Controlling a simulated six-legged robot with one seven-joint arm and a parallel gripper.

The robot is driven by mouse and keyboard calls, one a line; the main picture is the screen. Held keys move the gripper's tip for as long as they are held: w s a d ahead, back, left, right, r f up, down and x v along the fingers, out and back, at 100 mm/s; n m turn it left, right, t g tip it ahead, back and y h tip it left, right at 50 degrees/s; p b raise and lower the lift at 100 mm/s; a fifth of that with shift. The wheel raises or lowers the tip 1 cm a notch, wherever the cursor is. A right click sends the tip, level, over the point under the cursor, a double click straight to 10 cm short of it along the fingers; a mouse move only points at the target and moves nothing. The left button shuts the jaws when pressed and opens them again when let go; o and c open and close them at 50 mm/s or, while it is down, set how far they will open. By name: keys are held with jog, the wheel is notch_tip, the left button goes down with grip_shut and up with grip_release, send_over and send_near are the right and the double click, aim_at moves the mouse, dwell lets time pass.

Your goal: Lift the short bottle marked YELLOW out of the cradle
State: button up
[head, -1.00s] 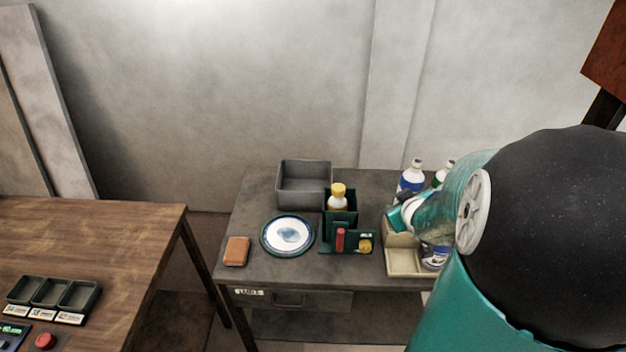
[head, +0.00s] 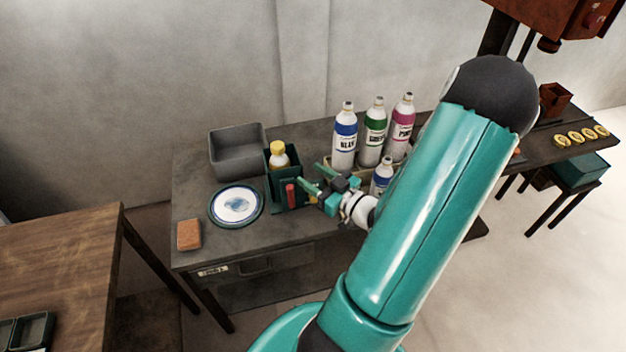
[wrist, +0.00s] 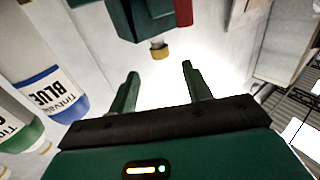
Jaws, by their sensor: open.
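The short bottle with a yellow cap (head: 279,157) stands upright in the dark green cradle (head: 271,183) in the head view. Its label is not readable and its lower part is hidden by the cradle wall. My gripper (head: 312,178) is just right of the cradle, apart from the bottle, with its fingers pointing toward the cradle. In the wrist view my gripper (wrist: 161,78) is open with nothing between its fingers. The cradle (wrist: 125,15) shows at the top there, with a small yellow piece (wrist: 160,51) below it; I cannot tell if it is the bottle's cap.
Tall bottles marked blue (head: 344,142), green (head: 373,135) and pink (head: 401,130) stand right of the cradle, with a short blue-labelled bottle (head: 382,174) before them. A red cylinder (head: 291,194) is at the cradle's front. A grey bin (head: 238,157) and a plate (head: 236,206) are left.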

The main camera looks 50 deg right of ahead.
aim_at(281, 154)
jog(key=w, duration=1.1)
jog(key=shift+w+d, duration=0.4)
jog(key=shift+c, duration=0.4)
grip_shut()
jog(key=shift+o, duration=0.4)
grip_release()
jog(key=s, duration=1.3)
jog(key=shift+s+a, duration=0.3)
jog(key=shift+s, duration=0.1)
